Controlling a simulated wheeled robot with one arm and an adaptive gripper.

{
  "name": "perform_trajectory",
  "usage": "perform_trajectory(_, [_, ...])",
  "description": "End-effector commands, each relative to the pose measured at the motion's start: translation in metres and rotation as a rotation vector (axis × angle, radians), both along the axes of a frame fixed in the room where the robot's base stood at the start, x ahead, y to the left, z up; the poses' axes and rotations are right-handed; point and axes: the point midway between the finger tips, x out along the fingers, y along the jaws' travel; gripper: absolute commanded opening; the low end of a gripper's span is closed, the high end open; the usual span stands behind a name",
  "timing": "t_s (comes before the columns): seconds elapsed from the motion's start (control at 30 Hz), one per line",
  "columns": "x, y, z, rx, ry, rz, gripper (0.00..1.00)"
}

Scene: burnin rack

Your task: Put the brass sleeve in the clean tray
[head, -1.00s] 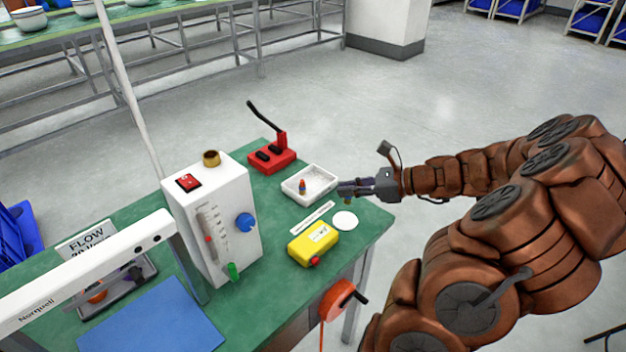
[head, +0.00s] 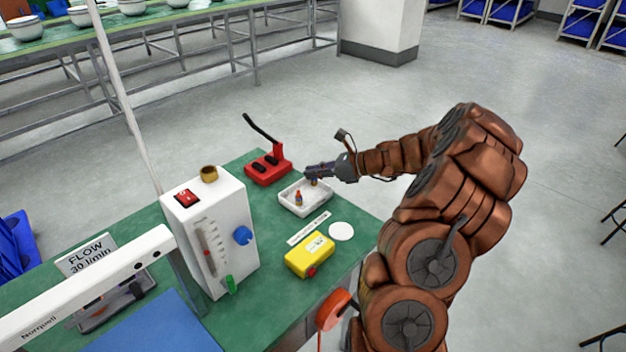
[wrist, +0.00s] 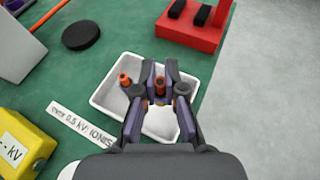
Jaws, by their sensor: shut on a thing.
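The white tray (head: 306,207), which I take to be the clean tray, lies on the green bench. My gripper (head: 312,177) reaches over its far right part from the right. It is shut on a small brass-coloured piece (head: 314,183), which I take to be the brass sleeve. In the wrist view my gripper (wrist: 160,92) has this piece (wrist: 160,86) between its fingertips, showing orange-brown, above the tray (wrist: 104,99). The fingers hide most of it, and I cannot tell whether it touches the tray floor. A small orange piece (wrist: 124,79) stands inside the tray on the left.
A red block with a black lever (head: 268,168) stands behind the tray. A yellow meter (head: 309,256), a label strip (head: 308,229) and a white disc (head: 341,231) lie in front. A white flowmeter box (head: 215,235) with a brass ring (head: 209,174) on top stands left.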

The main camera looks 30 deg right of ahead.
Motion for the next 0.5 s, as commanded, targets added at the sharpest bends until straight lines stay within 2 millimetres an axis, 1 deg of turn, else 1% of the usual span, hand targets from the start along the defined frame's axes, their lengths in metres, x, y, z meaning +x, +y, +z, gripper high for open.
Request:
perform_trajectory(0.1, [0.008, 0.000, -0.002, 0.000, 0.001, 0.002, 0.00])
perform_trajectory(0.33, [0.007, 0.001, -0.032, 0.004, 0.002, 0.001, 0.00])
perform_trajectory(0.5, [0.007, 0.000, -0.036, 0.001, 0.000, 0.002, 0.00])
